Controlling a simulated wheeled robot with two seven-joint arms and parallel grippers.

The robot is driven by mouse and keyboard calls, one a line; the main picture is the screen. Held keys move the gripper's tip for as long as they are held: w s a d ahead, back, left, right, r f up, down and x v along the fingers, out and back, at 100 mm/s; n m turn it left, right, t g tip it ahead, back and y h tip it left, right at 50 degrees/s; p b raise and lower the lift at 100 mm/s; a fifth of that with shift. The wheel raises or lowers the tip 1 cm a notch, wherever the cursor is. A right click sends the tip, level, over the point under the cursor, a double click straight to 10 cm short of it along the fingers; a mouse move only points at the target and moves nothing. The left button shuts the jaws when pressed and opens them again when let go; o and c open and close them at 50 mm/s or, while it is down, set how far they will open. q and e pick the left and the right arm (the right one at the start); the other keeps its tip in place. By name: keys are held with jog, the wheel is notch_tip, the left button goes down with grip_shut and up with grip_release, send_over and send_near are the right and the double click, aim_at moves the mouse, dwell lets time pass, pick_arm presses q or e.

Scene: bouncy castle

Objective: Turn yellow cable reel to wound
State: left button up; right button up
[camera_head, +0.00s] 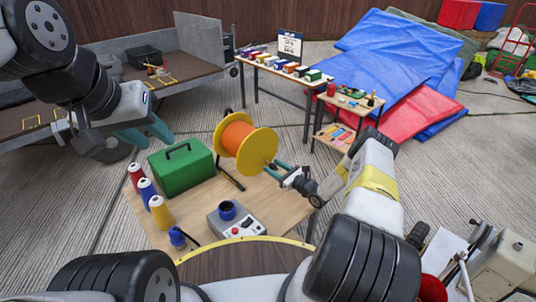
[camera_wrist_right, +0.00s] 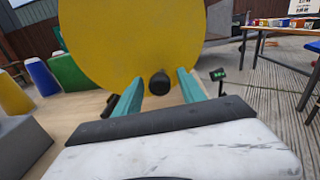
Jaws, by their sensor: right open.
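The yellow cable reel (camera_head: 256,150) stands on a dark stand on the wooden table (camera_head: 190,215), with orange cable (camera_head: 234,137) around its core. In the right wrist view its yellow disc (camera_wrist_right: 130,40) fills the upper middle, with a dark round knob (camera_wrist_right: 159,84) low on it. My right gripper (camera_head: 275,167) is at the reel's right face. In the right wrist view its teal fingers (camera_wrist_right: 158,88) are open, one on each side of the knob; whether they touch it I cannot tell. My left gripper (camera_head: 150,133) is over the table's back left, away from the reel; its teal fingers look spread apart.
A green case (camera_head: 181,170), several thread cones (camera_head: 161,212) and a grey control box (camera_head: 236,220) with a blue top share the table. Low tables (camera_head: 290,75) and blue tarps (camera_head: 395,50) lie beyond.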

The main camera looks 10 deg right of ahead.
jog(key=shift+c, duration=0.5)
grip_shut()
dwell(0.8)
